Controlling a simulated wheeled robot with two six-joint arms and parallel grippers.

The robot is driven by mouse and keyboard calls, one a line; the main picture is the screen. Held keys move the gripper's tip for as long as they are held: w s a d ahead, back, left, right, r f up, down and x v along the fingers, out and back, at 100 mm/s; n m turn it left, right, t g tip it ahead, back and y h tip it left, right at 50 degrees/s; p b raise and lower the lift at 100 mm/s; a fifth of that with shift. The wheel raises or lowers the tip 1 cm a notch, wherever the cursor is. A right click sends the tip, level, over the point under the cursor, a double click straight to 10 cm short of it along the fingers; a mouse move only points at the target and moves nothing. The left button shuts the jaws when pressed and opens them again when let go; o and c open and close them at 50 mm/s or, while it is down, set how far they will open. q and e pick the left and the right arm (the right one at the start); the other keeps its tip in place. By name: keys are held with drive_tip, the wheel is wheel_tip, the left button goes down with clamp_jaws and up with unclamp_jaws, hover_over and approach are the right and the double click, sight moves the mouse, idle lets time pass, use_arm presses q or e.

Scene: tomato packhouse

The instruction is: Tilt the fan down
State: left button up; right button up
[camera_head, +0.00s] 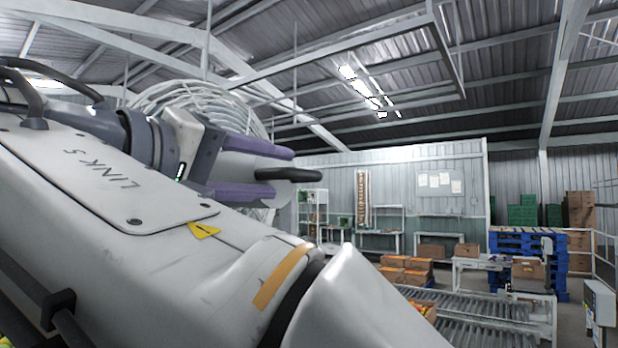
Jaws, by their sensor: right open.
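The fan (200,92) shows as a round, pale wire cage behind my right arm, its lower part largely hidden. My right gripper (278,173) is open, with one purple finger above the bar and one below. Gaps show between the fingers and the dark grip; whether the fingers touch the bar further in I cannot tell. My left gripper is not in view.
My own arm fills the left and lower foreground. A roller conveyor (480,306) and brown boxes (406,264) stand lower right, with blue pallets (507,242) behind. A white partition wall (400,180) stands at the back. The air right of the gripper looks clear.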

sight(317, 174)
drive_tip(key=shift+r, duration=0.15)
drive_tip(key=p+x, duration=0.1)
drive_tip(key=x, duration=0.9)
drive_tip(key=shift+w+d, duration=0.1)
clamp_jaws()
drive_tip(key=shift+r, duration=0.15)
idle(1.0)
